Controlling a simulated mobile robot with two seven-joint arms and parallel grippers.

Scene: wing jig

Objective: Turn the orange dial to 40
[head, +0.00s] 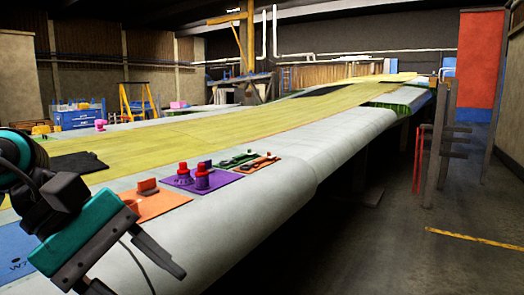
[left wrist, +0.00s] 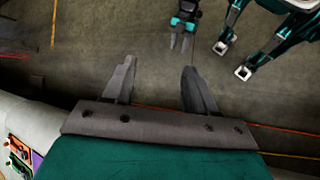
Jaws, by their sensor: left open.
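The orange dial (head: 147,187) is a low knob standing on an orange plate (head: 160,205) on the pale wing edge in the head view. Its scale and setting are too small to read. My left gripper (head: 138,282) is in front of the plate, at the lower left, apart from the dial. Its jaws are open and empty, as the left wrist view (left wrist: 158,72) also shows. A small two-fingered teal and black gripper (left wrist: 180,42), likely my right one, hangs over the floor in the left wrist view; its opening is unclear.
Beside the dial's plate, a purple plate (head: 207,180) carries red-topped knobs (head: 202,177). Green (head: 232,160) and second orange (head: 256,166) plates lie farther along. A blue sheet (head: 18,250) lies at the lower left. The floor (head: 330,250) right of the wing is open.

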